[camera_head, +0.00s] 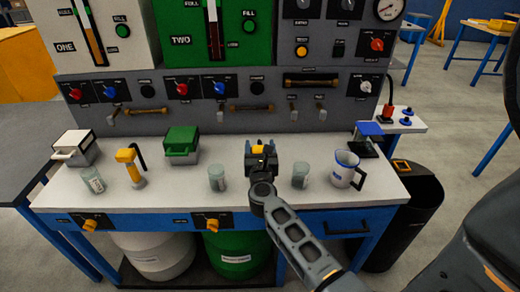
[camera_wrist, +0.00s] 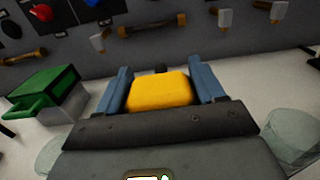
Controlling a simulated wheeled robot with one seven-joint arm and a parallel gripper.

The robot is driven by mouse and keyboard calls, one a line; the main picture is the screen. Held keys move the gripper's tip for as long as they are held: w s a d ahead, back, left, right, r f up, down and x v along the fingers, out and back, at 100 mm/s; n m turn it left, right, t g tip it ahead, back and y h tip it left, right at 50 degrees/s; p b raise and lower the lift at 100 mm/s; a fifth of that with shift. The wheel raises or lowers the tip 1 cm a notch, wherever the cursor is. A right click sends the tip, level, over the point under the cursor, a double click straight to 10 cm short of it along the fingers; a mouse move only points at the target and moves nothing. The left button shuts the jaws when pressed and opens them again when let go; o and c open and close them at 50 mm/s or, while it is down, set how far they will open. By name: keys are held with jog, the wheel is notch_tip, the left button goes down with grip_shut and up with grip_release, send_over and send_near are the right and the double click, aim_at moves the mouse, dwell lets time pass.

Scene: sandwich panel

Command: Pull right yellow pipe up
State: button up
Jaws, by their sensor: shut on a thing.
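My gripper (camera_head: 260,157) is over the white bench top, right of its middle. In the wrist view, my gripper (camera_wrist: 161,82) has its two blue-grey fingers on either side of the right yellow pipe's top (camera_wrist: 160,91), shut on it. The head view shows a small yellow patch of that pipe (camera_head: 257,149) between the fingers; my gripper hides its lower part, so its height cannot be told. A similar left yellow pipe (camera_head: 128,156), with a black spout, stands upright on the bench at the left.
Glass jars (camera_head: 216,178) and (camera_head: 300,175) stand on both sides of my gripper. A green-lidded box (camera_head: 181,143) is to the left, a white jug (camera_head: 344,170) to the right. The grey panel (camera_head: 230,118) with handles and knobs rises behind.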

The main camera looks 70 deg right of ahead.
jog(key=shift+w+r, duration=0.1)
jog(key=shift+r, duration=0.3)
jog(key=o, duration=1.2)
jog(key=shift+c, duration=0.2)
jog(key=shift+o, duration=1.4)
jog(key=shift+f, duration=0.1)
jog(key=shift+a+f, duration=0.1)
jog(key=shift+s+a, duration=0.2)
jog(key=shift+a, duration=0.1)
jog(key=b+v, duration=0.1)
jog(key=v, duration=0.6)
